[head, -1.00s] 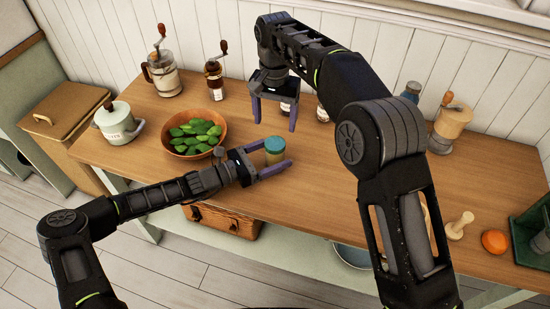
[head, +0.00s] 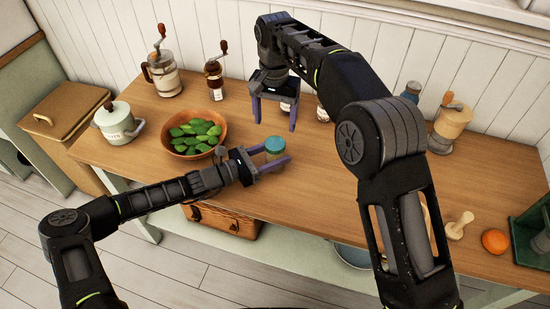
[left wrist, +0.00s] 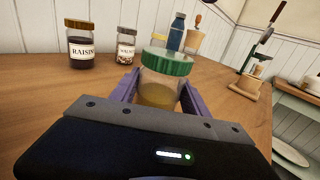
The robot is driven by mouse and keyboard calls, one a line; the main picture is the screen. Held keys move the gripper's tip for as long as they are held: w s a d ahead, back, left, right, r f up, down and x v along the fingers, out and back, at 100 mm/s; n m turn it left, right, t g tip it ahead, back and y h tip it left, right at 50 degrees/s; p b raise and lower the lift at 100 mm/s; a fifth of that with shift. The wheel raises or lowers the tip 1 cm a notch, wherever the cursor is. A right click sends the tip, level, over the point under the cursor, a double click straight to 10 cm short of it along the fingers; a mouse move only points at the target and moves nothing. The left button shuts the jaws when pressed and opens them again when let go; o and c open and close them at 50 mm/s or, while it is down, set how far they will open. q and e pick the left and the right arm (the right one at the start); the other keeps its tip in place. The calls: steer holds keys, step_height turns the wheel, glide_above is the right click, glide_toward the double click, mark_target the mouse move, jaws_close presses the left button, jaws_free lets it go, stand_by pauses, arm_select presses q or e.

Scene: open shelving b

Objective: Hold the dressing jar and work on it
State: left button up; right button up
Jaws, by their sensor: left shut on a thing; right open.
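The dressing jar (head: 275,153) has a teal-green lid and clear sides with a yellowish-brown content. It is upright over the front part of the wooden counter. My left gripper (head: 274,158) is shut on it, one finger on each side. In the left wrist view the jar (left wrist: 163,85) stands between the purple fingers, its green lid above them. Whether its base touches the counter is hard to tell. My right gripper (head: 274,115) is open and empty, pointing down behind the jar, farther back over the counter.
A wooden bowl of green leaves (head: 193,134) stands just left of the jar. Grinders (head: 163,72) and a lidded pot (head: 117,122) are farther left. A raisin jar (left wrist: 80,45) and another small jar (left wrist: 126,46) stand at the back.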

arm_select(q)
jaws_close()
arm_select(e)
steer(key=shift+a, duration=0.15)
steer(key=m, duration=0.2)
steer(key=shift+m, duration=0.3)
steer(key=m, duration=0.8)
steer(key=shift+d, duration=0.2)
steer(key=m, duration=0.3)
